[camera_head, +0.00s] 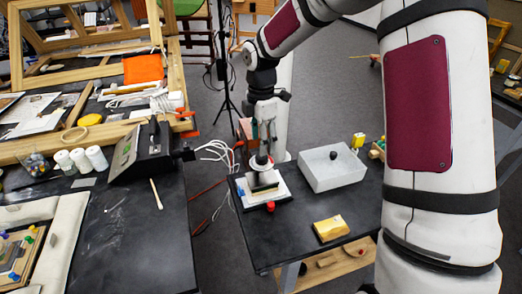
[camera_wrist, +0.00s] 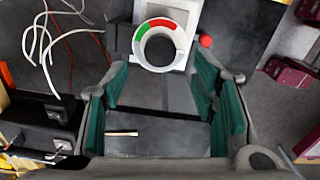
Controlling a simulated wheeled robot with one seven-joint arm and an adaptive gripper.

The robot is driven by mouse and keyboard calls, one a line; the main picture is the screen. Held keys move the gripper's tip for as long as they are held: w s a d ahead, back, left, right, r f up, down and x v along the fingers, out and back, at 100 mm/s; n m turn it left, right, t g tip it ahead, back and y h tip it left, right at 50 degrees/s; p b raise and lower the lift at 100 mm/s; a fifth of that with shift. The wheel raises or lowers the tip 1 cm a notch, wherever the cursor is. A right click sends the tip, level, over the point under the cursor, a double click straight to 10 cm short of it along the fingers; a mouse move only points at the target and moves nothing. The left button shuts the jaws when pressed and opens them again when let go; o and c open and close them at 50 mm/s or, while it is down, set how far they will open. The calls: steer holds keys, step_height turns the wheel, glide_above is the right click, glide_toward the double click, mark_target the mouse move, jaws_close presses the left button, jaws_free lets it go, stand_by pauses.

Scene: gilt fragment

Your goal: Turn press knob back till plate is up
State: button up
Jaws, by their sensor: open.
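The press stands on the dark table with a white base (camera_head: 281,189) and a round top under my gripper (camera_head: 264,138). In the wrist view its dark round knob (camera_wrist: 160,48) sits inside a ring (camera_wrist: 137,50) with green, red and white parts. My gripper also shows in the wrist view (camera_wrist: 160,72), its green-padded fingers wide apart with nothing between them. The knob lies just beyond the fingertips, toward the top of that view. The press plate is mostly hidden, and I cannot tell its height.
A red ball-shaped part (camera_head: 270,206) is at the press's front. A gold block (camera_head: 330,228) lies nearer. A cluttered dark workbench (camera_head: 150,235) is at left, with loose white cables (camera_head: 218,152) between.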

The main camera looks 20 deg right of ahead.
step_height(320, 180, up, 6)
steer(key=shift+r, duration=0.25)
stand_by(0.4)
steer(key=s+r+m+t+h, duration=0.1)
steer(key=s+r+m+t, duration=0.2)
steer(key=s+r+m, duration=1)
steer(key=s+m+t+y, duration=0.1)
steer(key=s+m, duration=0.6)
steer(key=s, duration=0.9)
steer(key=shift+s+f+t, duration=0.15)
steer(key=shift+f+t, duration=0.05)
steer(key=shift+t, duration=0.6)
steer(key=shift+c, duration=0.3)
